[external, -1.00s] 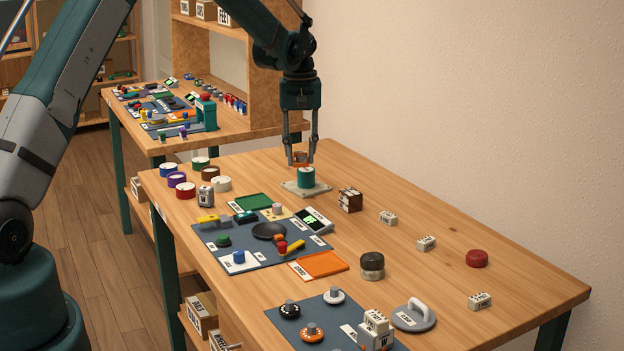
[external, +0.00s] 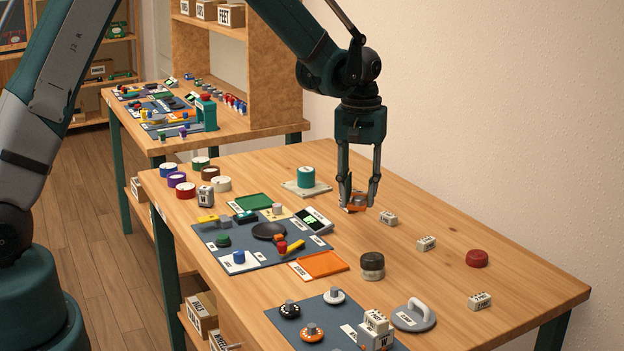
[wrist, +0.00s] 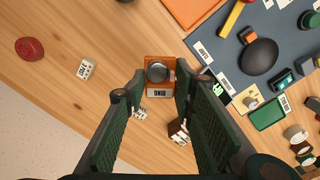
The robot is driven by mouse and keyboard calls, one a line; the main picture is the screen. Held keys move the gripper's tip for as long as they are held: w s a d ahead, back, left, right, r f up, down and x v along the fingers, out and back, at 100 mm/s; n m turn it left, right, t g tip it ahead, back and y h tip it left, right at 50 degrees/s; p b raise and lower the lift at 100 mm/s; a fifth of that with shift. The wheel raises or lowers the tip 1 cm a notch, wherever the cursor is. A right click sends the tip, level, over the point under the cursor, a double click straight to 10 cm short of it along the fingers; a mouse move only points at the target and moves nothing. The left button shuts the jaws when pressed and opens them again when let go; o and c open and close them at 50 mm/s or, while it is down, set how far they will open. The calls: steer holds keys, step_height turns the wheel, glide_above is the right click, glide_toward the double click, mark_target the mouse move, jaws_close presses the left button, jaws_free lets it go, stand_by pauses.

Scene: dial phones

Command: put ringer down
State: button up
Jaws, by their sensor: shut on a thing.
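The ringer (external: 357,204) is a small orange block with a grey round knob on top. My gripper (external: 358,208) points down and is shut on it, with a finger on either side. In the wrist view the ringer (wrist: 155,62) sits between the fingertips, with its knob and a white label reading "RING" facing the camera. It is over the right-hand part of the table, right of the teal cylinder (external: 305,177) on its pale plate. I cannot tell exactly how far it is above the wood.
A brown block (wrist: 178,132) is close to the gripper, mostly hidden in the external view. Small white labelled blocks (external: 388,218) stand to the right. An orange tray (external: 319,265) and a blue-grey mat (external: 215,240) lie nearer the camera.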

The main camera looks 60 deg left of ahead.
steer(key=shift+s+d, duration=0.15)
steer(key=shift+d, duration=0.7)
glide_above(359, 248)
steer(key=shift+f+b, duration=0.3)
steer(key=shift+f, duration=2.85)
steer(key=shift+f, duration=0.1)
steer(key=shift+f, duration=1.75)
steer(key=shift+f, duration=0.1)
steer(key=o, duration=0.6)
steer(key=shift+f+b, duration=0.1)
steer(key=shift+b, duration=0.25)
steer(key=shift+c, duration=0.2)
steer(key=o, duration=0.4)
